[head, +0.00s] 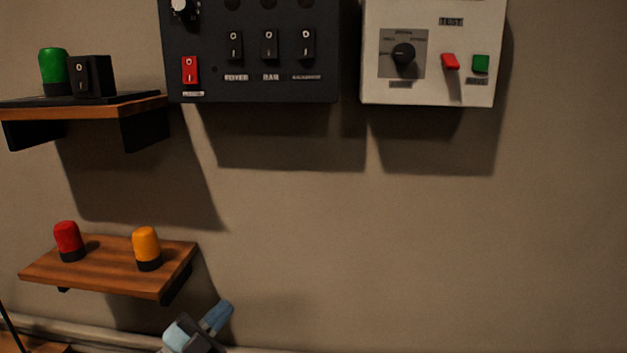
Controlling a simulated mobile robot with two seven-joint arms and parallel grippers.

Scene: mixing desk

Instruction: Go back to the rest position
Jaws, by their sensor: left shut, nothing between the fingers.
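My left gripper (203,330) shows at the bottom of the head view, left of the middle, as grey and light-blue parts. It is shut and empty. It is below the lower wooden shelf (105,272) and in front of the wall, with no contact with the shelf visible. The rest of the left arm is mostly cut off by the bottom edge. My right gripper is not in view.
The lower shelf holds a red lamp (68,240) and an orange lamp (146,248). The upper shelf (85,111) holds a green lamp (54,71) and a black rocker switch (92,77). A dark switch panel (210,88) and a white control box (430,92) hang above. The right wall is bare.

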